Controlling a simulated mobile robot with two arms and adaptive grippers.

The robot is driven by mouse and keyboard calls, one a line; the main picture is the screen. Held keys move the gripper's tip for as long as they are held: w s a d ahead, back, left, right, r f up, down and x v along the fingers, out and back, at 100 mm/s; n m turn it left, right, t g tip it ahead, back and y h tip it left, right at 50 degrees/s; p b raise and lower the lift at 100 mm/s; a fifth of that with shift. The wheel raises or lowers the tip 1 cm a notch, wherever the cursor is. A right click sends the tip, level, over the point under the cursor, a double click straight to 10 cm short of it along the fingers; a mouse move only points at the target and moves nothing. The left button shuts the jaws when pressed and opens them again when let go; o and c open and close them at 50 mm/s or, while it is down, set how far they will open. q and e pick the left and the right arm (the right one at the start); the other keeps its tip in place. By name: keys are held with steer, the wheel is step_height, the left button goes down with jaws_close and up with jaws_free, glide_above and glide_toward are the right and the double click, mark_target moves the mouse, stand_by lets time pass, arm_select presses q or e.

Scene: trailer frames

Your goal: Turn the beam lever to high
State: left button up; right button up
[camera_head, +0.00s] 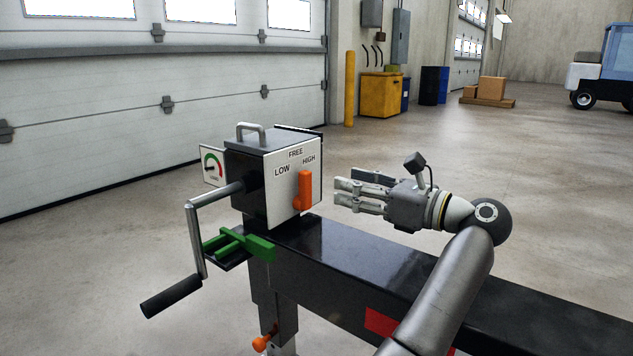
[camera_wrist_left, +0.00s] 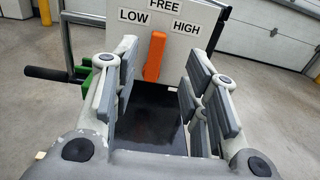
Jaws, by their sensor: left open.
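The orange beam lever (camera_head: 304,190) is on the white face of a box (camera_head: 272,178) marked LOW, FREE and HIGH. In the left wrist view the lever (camera_wrist_left: 154,57) stands nearly upright, its top below FREE, between LOW and HIGH. My left gripper (camera_head: 345,194) is open and empty, to the right of the lever and apart from it, its fingers pointing at the face. In the wrist view the lever shows between the fingers of my gripper (camera_wrist_left: 162,60), beyond them. My right gripper is not in view.
The box stands at the end of a black beam (camera_head: 350,246). A crank with a black handle (camera_head: 172,296) and a green bracket (camera_head: 240,245) stick out at its left. A dial gauge (camera_head: 213,165) is behind. Open floor surrounds the beam.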

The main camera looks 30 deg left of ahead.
mark_target(310, 175)
arm_select(q)
steer(key=a, duration=1)
steer(key=shift+w+a, duration=0.2)
steer(key=shift+w, duration=0.1)
jaws_close()
